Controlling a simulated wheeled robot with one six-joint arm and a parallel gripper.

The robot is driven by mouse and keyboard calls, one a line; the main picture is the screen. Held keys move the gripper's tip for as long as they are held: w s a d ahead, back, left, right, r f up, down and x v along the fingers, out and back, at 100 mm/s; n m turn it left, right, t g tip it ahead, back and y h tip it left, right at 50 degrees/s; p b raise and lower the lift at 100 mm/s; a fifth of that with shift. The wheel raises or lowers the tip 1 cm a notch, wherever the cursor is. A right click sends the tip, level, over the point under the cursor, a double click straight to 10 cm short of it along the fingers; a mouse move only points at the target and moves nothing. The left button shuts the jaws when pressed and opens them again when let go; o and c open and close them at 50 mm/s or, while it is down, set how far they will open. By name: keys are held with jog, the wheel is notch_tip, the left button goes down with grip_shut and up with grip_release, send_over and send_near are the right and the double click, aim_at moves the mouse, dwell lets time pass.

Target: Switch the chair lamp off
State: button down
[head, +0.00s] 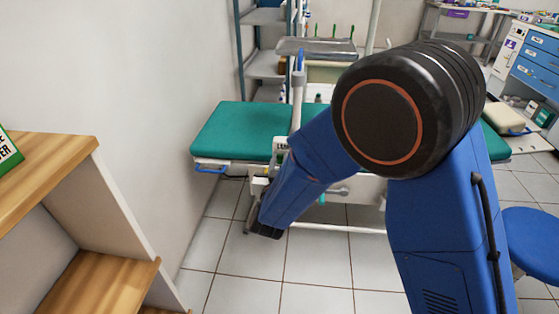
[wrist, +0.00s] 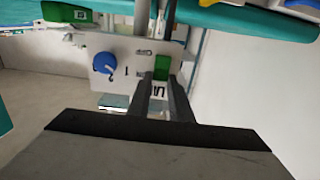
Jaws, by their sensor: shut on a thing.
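In the wrist view, a pale control panel (wrist: 130,58) hangs below the teal chair. It carries a blue round knob (wrist: 104,62) and a small green switch (wrist: 162,68) with a black-marked label (wrist: 157,91) beside it. My gripper (wrist: 168,82) reaches to the panel, its dark fingers close together at the green switch. It is shut with the switch at its tips; the fingers partly hide the contact. In the head view the chair (head: 232,130) is beyond my blue arm, a "LUM" label (head: 280,143) shows at its side, and the fingertips are hidden.
A wooden shelf (head: 60,165) stands at the near left by a white wall. A metal tray (head: 318,47) is above the chair. A blue stool (head: 532,235) and blue-drawer cabinet (head: 535,68) are at right. Tiled floor (head: 240,268) is clear in front.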

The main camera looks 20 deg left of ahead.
jog(key=shift+s+f+t, duration=0.15)
jog(key=shift+f+t, duration=0.2)
jog(key=shift+t, duration=0.85)
jog(key=shift+d, duration=0.1)
jog(key=c, duration=1.6)
grip_release()
jog(key=shift+y, duration=0.3)
jog(key=shift+s, duration=0.15)
jog(key=v, duration=1.7)
jog(key=shift+s+f, duration=0.1)
